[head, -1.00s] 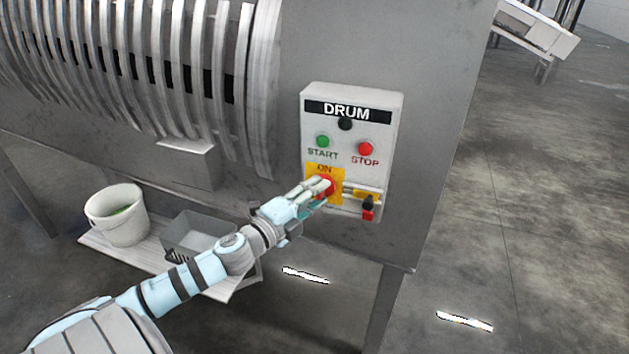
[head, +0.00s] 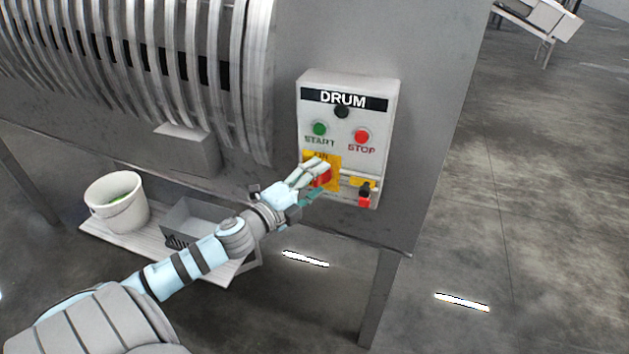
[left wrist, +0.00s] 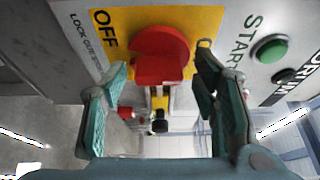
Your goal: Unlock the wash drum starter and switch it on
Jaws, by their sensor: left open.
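The grey starter box (head: 391,125) marked DRUM is fixed to the machine's side. Its red rotary switch (head: 323,177) sits on a yellow plate (head: 334,160); the wrist view shows the red knob (left wrist: 160,52) beside the word OFF. A yellow latch piece (head: 367,183) is right of the switch, with a black part (head: 364,190) and a small red piece (head: 364,202) below. My left gripper (head: 316,178) is open at the switch, its fingers either side of the knob; contact is unclear. It also shows in the wrist view (left wrist: 160,68). My right gripper is out of view.
A green START button (head: 319,129), a red STOP button (head: 362,137) and a black knob (head: 342,111) are above the switch. A white bucket (head: 118,207) and a grey bin (head: 190,220) stand on a low shelf. Floor at right is open.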

